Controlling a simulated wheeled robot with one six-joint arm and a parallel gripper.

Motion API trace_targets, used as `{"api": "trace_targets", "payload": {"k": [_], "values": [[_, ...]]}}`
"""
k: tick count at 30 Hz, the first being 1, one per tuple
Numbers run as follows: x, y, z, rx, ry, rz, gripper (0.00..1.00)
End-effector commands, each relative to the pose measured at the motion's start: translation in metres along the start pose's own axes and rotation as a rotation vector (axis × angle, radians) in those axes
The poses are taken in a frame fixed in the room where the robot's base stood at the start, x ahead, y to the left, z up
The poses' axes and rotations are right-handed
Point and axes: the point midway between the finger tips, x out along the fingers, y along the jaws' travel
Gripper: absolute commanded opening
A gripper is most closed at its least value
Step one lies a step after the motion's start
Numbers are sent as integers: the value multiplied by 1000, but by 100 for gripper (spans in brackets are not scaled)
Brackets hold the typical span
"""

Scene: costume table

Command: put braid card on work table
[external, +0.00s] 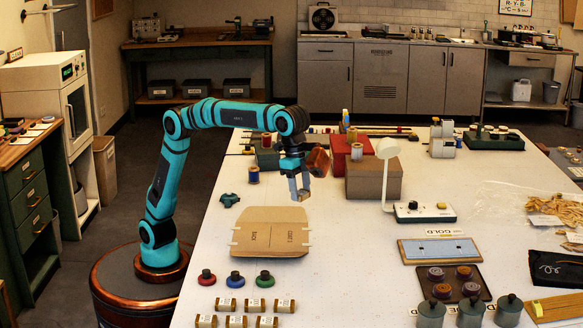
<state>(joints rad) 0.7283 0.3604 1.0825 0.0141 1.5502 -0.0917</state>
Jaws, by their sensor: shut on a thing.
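My gripper (300,196) points down above the white work table (335,245), behind the flat brown cardboard piece (270,231). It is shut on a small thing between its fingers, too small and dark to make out. I cannot tell from this view whether this is the braid card, and I see no other thing that is clearly it. The fingertips seem a little above the table top; the exact gap is hard to judge.
A brown rounded thing (317,160) shows right beside my gripper. A tan box (373,179) and a white lamp (388,150) stand to the right. A teal piece (229,200) lies to the left. Clear table lies right of the cardboard.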

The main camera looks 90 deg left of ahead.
Motion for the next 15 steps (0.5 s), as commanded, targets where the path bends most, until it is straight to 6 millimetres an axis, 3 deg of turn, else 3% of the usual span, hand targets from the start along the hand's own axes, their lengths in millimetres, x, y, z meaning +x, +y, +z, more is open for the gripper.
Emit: {"api": "trace_targets", "payload": {"k": [1,7,15], "values": [[2,24,-7,31,0,5,25],[8,110,-23,141,0,22,25],[16,229,-27,288,1,44,25]]}}
